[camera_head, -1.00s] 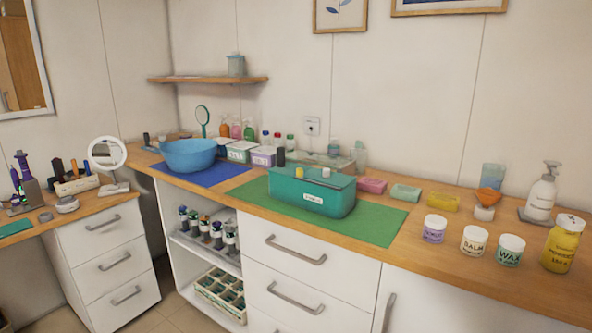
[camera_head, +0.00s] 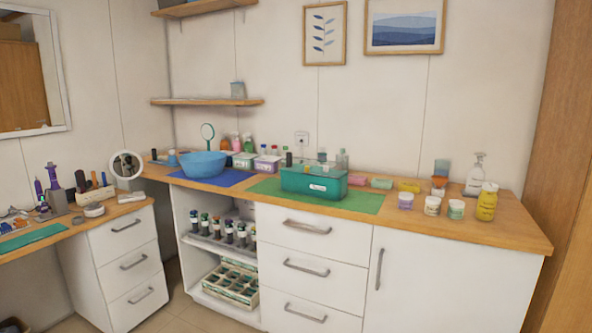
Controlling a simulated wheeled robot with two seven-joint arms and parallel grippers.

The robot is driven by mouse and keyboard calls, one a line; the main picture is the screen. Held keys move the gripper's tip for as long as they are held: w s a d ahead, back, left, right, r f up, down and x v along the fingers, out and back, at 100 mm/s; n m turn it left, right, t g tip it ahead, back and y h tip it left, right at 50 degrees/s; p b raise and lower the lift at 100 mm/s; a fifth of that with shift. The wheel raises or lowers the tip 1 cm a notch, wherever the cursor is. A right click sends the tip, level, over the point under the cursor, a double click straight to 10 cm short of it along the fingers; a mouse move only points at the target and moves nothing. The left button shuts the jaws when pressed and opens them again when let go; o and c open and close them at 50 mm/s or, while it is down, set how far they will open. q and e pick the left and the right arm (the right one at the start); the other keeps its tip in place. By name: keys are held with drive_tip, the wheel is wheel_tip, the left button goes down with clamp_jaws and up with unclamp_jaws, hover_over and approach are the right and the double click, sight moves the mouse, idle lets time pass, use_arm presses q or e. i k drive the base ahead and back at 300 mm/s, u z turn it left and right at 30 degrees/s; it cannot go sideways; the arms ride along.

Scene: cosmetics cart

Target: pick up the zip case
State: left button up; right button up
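A teal box-shaped case (camera_head: 313,183) with a white label on its front stands on a green mat (camera_head: 362,202) on the wooden counter. It is the closest match to a zip case, but I cannot make out a zip. Small items show at its top edge; I cannot tell whether they are on it or behind it. Neither of my grippers is in view.
A blue basin (camera_head: 203,165) stands on a blue mat (camera_head: 238,181) left of the case. Several jars, including a yellow one (camera_head: 487,202), and a pump bottle (camera_head: 475,175) stand at the right. The counter's front right (camera_head: 510,238) is clear.

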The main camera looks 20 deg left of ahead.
sight(294, 179)
drive_tip(key=u, duration=0.8)
drive_tip(key=i, duration=0.75)
drive_tip(key=u, duration=1.1)
drive_tip(key=i, duration=1.4)
drive_tip(key=z, duration=0.95)
drive_tip(key=i, duration=0.85)
drive_tip(key=z, duration=1)
